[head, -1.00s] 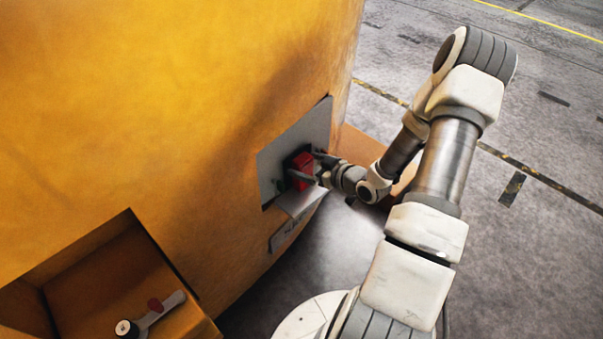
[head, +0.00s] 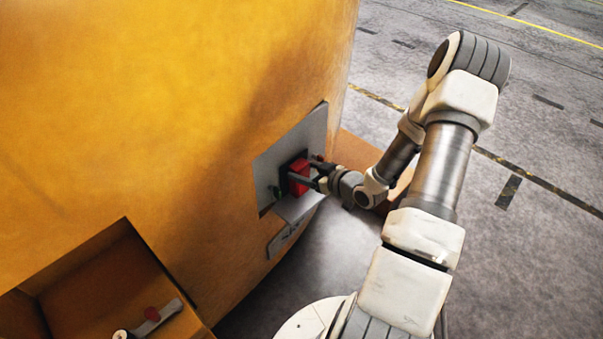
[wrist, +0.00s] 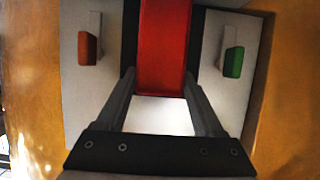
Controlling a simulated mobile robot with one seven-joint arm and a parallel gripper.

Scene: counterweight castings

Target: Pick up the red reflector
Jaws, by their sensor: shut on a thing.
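The red reflector (head: 301,174) is a red block in front of a dark backing on a pale grey panel (head: 268,163) in the side of a large yellow casting. It also shows at the top middle of the wrist view (wrist: 163,45). My gripper (head: 304,181) is at the panel, shut on the reflector. In the wrist view its two fingers (wrist: 161,78) lie along the reflector's left and right sides. Whether the reflector touches the backing cannot be told.
An orange-red tab (wrist: 88,48) and a green tab (wrist: 234,62) stand on the panel either side of the reflector. A pale ledge (head: 297,209) juts out below. An open recess at lower left holds a lever (head: 155,318). Open floor lies right.

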